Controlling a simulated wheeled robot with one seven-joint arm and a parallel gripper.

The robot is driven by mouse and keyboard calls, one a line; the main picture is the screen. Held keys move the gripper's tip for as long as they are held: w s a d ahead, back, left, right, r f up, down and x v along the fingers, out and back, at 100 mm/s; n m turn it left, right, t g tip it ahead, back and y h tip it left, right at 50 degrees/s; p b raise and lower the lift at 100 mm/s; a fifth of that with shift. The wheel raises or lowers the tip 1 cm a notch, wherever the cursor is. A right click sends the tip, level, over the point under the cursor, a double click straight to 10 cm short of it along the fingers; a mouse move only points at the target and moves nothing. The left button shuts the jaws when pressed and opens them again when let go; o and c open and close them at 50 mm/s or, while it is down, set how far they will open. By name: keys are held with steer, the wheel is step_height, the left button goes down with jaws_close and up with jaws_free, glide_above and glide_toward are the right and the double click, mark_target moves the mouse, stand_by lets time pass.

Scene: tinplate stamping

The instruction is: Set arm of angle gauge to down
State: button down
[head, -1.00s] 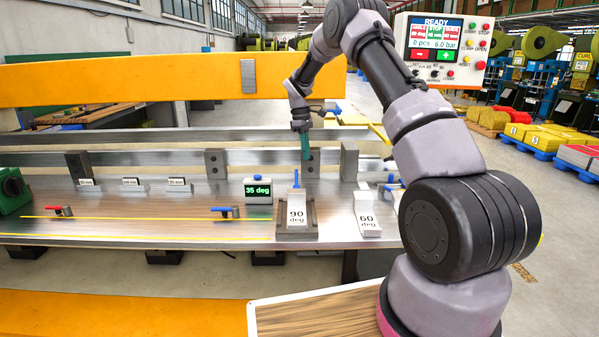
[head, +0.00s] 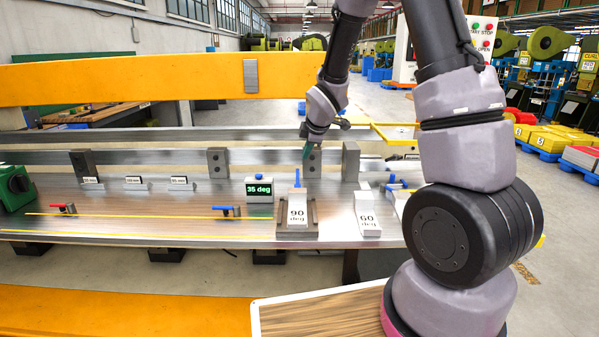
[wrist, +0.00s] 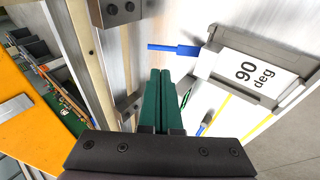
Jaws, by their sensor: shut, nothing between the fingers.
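A block labelled "90 deg" (head: 297,208) sits in a metal holder on the bench. A blue arm (head: 297,177) sticks up behind it in the head view. In the wrist view the blue arm (wrist: 175,49) reaches left from the holder of the 90 deg block (wrist: 252,75). A box reading "35 deg" (head: 259,190) stands to its left; I cannot tell which part is the gauge's body. My gripper (head: 306,153) is above and behind the blue arm, apart from it. Its green fingers (wrist: 160,76) are together and empty, below the arm in the wrist view.
A "60 deg" block (head: 367,213) stands to the right. Metal posts (head: 218,163) and a rail stand behind. A yellow beam (head: 130,85) crosses farther back.

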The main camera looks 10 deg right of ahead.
mark_target(298, 175)
steer(key=x, duration=1.1)
steer(key=shift+w+f, duration=0.2)
steer(key=shift+f, duration=0.2)
steer(key=x, duration=0.4)
steer(key=shift+w+d, duration=0.1)
steer(key=shift+d, duration=0.3)
steer(key=shift+r, duration=0.15)
